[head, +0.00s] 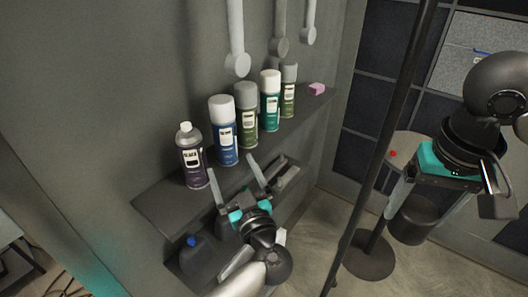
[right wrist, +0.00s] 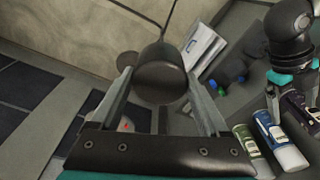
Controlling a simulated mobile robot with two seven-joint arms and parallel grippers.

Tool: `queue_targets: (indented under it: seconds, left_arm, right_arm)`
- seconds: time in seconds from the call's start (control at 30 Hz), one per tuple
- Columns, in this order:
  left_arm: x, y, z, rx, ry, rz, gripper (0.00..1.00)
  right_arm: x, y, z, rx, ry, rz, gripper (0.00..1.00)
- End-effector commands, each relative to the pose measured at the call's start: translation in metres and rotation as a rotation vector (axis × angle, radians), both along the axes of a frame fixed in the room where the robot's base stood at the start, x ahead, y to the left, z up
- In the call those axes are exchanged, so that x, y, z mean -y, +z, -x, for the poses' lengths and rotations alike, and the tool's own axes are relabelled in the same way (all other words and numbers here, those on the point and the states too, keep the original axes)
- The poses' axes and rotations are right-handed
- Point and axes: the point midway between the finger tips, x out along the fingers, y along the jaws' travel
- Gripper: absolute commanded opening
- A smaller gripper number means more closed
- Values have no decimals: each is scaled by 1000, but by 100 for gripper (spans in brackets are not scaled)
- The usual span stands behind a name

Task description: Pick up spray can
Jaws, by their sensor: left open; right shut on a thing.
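Several spray cans stand upright in a row on the dark shelf (head: 150,203): a purple-black can (head: 192,163), a blue can with a white cap (head: 225,140), a dark green one with a grey cap (head: 246,120), a teal one (head: 270,105) and an olive one (head: 289,95). The task does not say which. My left gripper (head: 232,166) is open at the shelf's front, its fingers spread before the blue can, holding nothing. My right gripper (right wrist: 160,85) is shut on a dark cylindrical thing (right wrist: 160,72), away from the shelf; it shows in the head view too (head: 414,220).
A pink block (head: 317,89) lies at the shelf's far end. A container with a blue cap (head: 194,252) is on the lower shelf. A dark pole stand (head: 370,257) rises between my arms. Grey handle-like things (head: 237,62) hang on the wall above.

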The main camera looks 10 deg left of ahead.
Motion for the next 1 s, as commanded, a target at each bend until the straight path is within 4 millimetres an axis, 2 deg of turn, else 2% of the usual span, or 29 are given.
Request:
queue_targets:
  seconds: [0.1, 0.2, 0.37, 0.7, 1.0]
  left_arm:
    - [-18, -18, 8, -97, 134, -1, 100]
    - [-27, -29, 15, -163, 211, -1, 100]
    - [-37, -37, 18, -212, 271, -5, 100]
    - [-80, -37, -14, -217, 278, -6, 100]
    - [-101, -34, -31, -214, 277, -7, 100]
  right_arm:
    - [0, 0, 0, 0, 0, 0, 34]
    - [0, 0, 0, 0, 0, 0, 34]
    - [0, 0, 0, 0, 0, 0, 34]
    - [0, 0, 0, 0, 0, 0, 34]
    - [0, 1, 0, 0, 0, 0, 34]
